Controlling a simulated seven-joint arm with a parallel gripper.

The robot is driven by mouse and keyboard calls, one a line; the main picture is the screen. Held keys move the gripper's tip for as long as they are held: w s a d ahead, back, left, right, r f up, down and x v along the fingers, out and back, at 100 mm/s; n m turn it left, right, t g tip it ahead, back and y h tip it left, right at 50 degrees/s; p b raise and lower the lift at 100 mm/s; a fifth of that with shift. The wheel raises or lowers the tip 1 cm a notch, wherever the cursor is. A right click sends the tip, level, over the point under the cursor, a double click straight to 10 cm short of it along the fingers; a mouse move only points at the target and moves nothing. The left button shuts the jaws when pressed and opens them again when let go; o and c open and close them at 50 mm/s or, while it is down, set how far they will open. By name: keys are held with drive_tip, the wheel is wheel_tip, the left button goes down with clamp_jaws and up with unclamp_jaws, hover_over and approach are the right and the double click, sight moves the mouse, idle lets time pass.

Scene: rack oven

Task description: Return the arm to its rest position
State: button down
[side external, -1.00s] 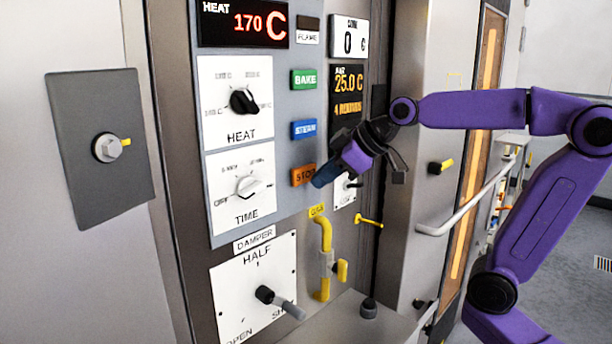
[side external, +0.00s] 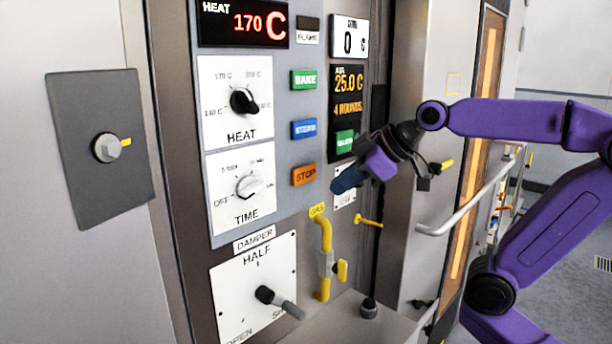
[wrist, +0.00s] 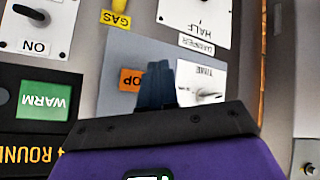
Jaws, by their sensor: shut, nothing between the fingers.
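My gripper (side external: 345,182) is at the end of my purple arm, in front of the right part of the oven's control panel (side external: 289,201). Its dark blue fingers are together and hold nothing. In the side view they cover part of the small white switch plate below the green WARM button (side external: 344,143). In the wrist view the shut fingers (wrist: 158,84) point across the panel, covering part of the orange STOP button (wrist: 131,79). I cannot tell the gap between fingertips and panel, but they appear apart from it.
The damper lever (side external: 280,303) and the yellow gas handle (side external: 325,258) stick out below. A yellow peg (side external: 368,221) is under the gripper. A grey plate with a bolt (side external: 107,148) is at left.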

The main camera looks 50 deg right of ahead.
idle(0.4)
drive_tip(key=s+a+f+n+g+h, duration=0.1)
drive_tip(key=s+f+g, duration=0.3)
drive_tip(key=s+f, duration=0.5)
drive_tip(key=s+a+f+n+g+h, duration=0.1)
drive_tip(key=s+a+f+n+g, duration=0.2)
drive_tip(key=s+f, duration=0.6)
drive_tip(key=s+n+g, duration=0.1)
drive_tip(key=s, duration=0.3)
drive_tip(key=shift+s+f+g+h, duration=0.25)
drive_tip(key=shift+f+g+h, duration=0.05)
drive_tip(key=shift+f+g, duration=0.1)
